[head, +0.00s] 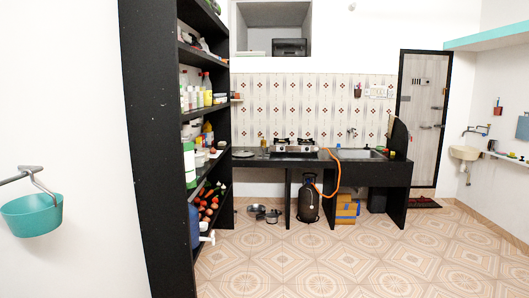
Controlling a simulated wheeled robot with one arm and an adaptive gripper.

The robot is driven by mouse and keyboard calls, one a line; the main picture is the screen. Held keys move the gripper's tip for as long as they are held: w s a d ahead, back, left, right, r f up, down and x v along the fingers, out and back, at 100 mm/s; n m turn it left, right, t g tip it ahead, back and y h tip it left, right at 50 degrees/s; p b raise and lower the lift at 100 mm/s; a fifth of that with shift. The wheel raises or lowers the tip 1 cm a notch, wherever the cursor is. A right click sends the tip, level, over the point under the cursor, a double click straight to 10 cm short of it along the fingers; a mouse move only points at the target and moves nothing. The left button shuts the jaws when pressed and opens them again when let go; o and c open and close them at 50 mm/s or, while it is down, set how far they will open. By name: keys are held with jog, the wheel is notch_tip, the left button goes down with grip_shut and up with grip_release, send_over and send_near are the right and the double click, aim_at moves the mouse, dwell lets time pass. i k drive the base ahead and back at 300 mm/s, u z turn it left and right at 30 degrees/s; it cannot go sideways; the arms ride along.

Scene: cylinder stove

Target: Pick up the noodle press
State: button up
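I cannot pick out a noodle press for certain at this distance. A small brownish upright item (263,143) stands on the black counter (249,160), left of the gas stove (293,146); it is too small to identify. A flat roundish item (243,154) lies near the counter's left end. Several small things on the tall black shelf are also too small to name. My gripper is not in the head view.
The tall black shelf (155,150) stands close on the left and hides part of the room behind it. Metal pots (272,216) and a dark gas cylinder (308,203) with an orange hose are on the floor. A teal bowl (32,216) hangs at left. The tiled floor (400,262) is open.

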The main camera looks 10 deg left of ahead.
aim_at(263, 141)
jog(key=u, duration=0.1)
jog(key=i, duration=2.45)
jog(key=u, duration=0.25)
jog(key=i, duration=1.8)
jog(key=u, duration=0.45)
jog(key=i, duration=2.9)
jog(key=u, duration=0.1)
